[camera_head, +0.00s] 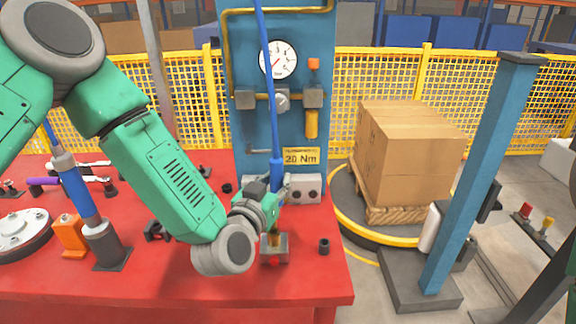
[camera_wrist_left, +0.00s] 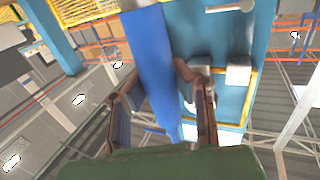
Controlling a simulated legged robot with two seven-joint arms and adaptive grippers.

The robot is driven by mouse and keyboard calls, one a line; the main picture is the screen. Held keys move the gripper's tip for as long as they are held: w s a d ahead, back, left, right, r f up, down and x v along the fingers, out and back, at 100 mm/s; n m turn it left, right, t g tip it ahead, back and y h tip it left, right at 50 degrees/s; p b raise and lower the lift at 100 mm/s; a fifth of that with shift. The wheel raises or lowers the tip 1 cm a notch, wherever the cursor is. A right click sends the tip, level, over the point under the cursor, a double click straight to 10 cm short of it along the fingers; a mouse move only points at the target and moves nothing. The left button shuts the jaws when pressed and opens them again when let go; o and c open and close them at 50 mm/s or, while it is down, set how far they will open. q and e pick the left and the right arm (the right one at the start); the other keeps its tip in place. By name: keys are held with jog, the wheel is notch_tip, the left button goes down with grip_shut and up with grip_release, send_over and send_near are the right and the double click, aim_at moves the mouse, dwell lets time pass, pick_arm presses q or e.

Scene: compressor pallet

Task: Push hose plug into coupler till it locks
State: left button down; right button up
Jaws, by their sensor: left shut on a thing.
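The blue hose (camera_head: 270,100) hangs from above and runs down to its thicker blue end (camera_head: 276,174). My left gripper (camera_head: 273,197) is shut on this hose end, and its fingers hide most of the plug. In the left wrist view the blue hose (camera_wrist_left: 154,65) passes between the fingers of my left gripper (camera_wrist_left: 165,100). Directly below the gripper, a brass-coloured piece (camera_head: 274,239) stands at a small grey block (camera_head: 273,252) on the red table, which I take for the coupler. I cannot tell whether plug and coupler touch. My right gripper is not in view.
A blue panel with a gauge (camera_head: 278,59) and yellow pipes rises behind the gripper. A grey box (camera_head: 305,189) and a small black cylinder (camera_head: 324,246) are close on the right. The red table (camera_head: 180,284) is clear at its front edge.

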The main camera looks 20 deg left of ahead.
pick_arm(q)
jog(key=shift+w+a, duration=0.15)
jog(key=shift+s+a+f+b, duration=0.1)
jog(key=shift+s+f+b, duration=0.05)
jog(key=shift+f+b, duration=0.3)
jog(key=shift+s+a+f+b, duration=0.1)
jog(key=shift+f+b, duration=0.2)
jog(key=shift+f, duration=0.25)
jog(key=shift+d+f+b, duration=0.2)
jog(key=shift+f+b, duration=0.3)
jog(key=shift+f, duration=0.15)
jog(key=shift+a+f, duration=0.25)
jog(key=shift+f, duration=0.05)
jog(key=shift+a+f, duration=0.1)
jog(key=shift+a, duration=0.15)
jog(key=shift+d, duration=0.45)
jog(key=shift+a, duration=0.45)
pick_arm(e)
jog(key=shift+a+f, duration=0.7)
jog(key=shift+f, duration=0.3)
